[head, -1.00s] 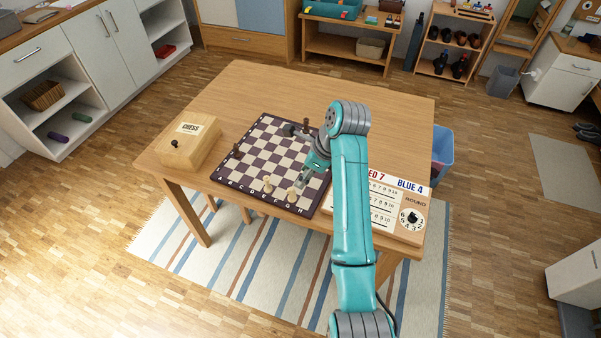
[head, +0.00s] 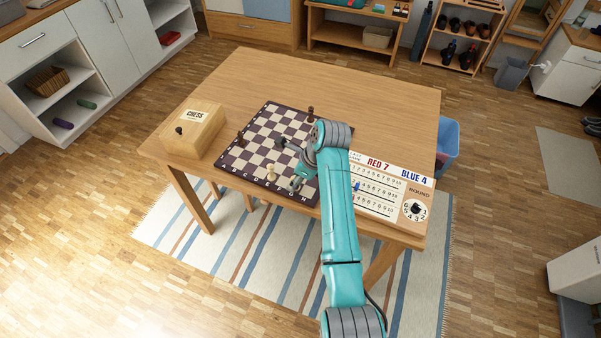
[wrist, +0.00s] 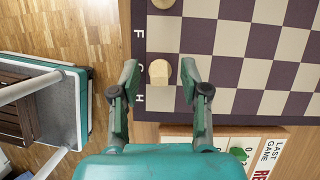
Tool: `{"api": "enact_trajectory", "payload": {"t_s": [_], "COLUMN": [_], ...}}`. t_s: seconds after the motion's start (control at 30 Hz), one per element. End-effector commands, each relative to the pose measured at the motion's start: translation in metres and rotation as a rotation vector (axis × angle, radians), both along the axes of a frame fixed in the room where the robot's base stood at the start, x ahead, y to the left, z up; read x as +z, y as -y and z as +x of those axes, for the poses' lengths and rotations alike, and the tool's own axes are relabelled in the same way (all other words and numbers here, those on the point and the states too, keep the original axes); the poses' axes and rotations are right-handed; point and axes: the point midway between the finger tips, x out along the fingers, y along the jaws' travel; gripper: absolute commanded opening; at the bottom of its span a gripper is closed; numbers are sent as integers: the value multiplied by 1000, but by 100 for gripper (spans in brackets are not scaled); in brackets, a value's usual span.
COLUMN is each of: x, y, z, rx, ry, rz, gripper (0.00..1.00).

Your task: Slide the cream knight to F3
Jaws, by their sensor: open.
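The cream knight (wrist: 159,72) stands on G1 in the wrist view, seen from above. My gripper (wrist: 160,78) is open, with one fingertip on each side of the knight and a gap to each. Whether the tips are level with it or above it I cannot tell. In the head view my gripper (head: 296,183) is over the board's near right corner and largely hides the knight. The chessboard (head: 228,164) lies on the table. The square F3, two columns in from the lettered edge in the wrist view (wrist: 233,38), looks empty.
Another cream piece (head: 271,173) stands on E1. Dark pieces stand at the left side (head: 240,138) and far side (head: 311,115) of the board. A wooden chess box (head: 190,132) is left of the board, a scoreboard (head: 395,185) right of it.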

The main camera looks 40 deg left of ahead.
Motion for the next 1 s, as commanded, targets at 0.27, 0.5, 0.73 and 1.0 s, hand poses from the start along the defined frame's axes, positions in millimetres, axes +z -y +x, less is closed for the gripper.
{"api": "enact_trajectory", "payload": {"t_s": [0.27,0.5,0.73,1.0], "x": [-6,-6,-6,-6], "y": [-3,-2,-2,-1], "z": [-1,-1,-1,2], "rx": [1,1,1,0], "ry": [0,0,0,0], "rz": [0,0,0,-1], "gripper": [46,26,0,0]}}
